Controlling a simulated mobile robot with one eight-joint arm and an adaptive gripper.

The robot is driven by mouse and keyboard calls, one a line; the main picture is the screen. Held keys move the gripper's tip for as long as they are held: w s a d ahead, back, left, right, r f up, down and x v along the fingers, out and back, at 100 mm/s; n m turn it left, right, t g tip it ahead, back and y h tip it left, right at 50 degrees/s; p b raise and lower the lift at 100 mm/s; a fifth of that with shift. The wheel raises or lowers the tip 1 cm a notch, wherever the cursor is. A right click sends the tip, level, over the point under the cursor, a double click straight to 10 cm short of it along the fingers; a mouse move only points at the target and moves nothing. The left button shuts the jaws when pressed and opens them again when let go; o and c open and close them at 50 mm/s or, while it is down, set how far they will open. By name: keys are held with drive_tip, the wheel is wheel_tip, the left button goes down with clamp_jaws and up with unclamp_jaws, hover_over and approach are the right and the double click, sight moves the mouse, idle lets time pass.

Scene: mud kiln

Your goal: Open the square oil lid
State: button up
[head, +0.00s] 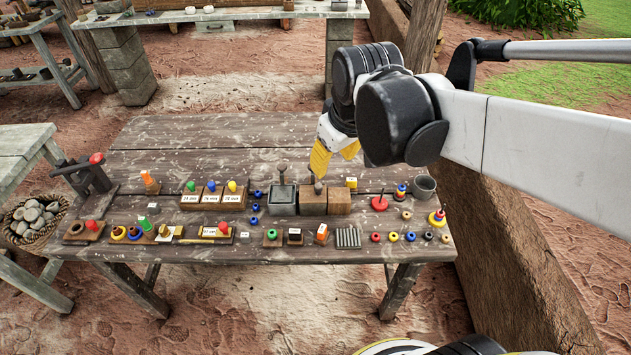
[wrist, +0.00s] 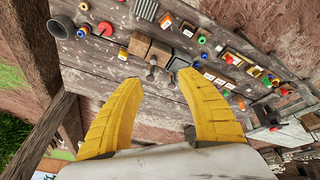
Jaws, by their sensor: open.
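Two square boxes with upright handles stand near the middle of the table: a grey one (head: 283,198) and a brown one (head: 312,204). Which one carries the square oil lid I cannot tell for sure. The brown box's handle (head: 318,187) is also visible in the wrist view (wrist: 152,70), just beyond and between my fingertips. The grey box's handle (wrist: 186,62) is near the right fingertip there. My gripper (head: 334,167) is open and empty, pointing down above the boxes, with its yellow fingers (wrist: 160,77) spread. No contact with the handle is visible.
A plain brown block (head: 340,203) stands right of the brown box. Small blue rings (head: 256,207) lie to the left. A red disc with a peg (head: 379,203) and a grey cup (head: 424,187) stand to the right. The table's back left (head: 190,150) is clear.

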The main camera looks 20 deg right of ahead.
drive_tip(key=w+d+f+n+g, duration=0.1)
drive_tip(key=w+f+n+g, duration=0.15)
drive_tip(key=w+f, duration=0.45)
drive_tip(key=n+g, duration=0.2)
drive_tip(key=n, duration=0.1)
approach(318, 185)
wheel_tip(318, 185, down, 10)
drive_tip(key=b, duration=0.3)
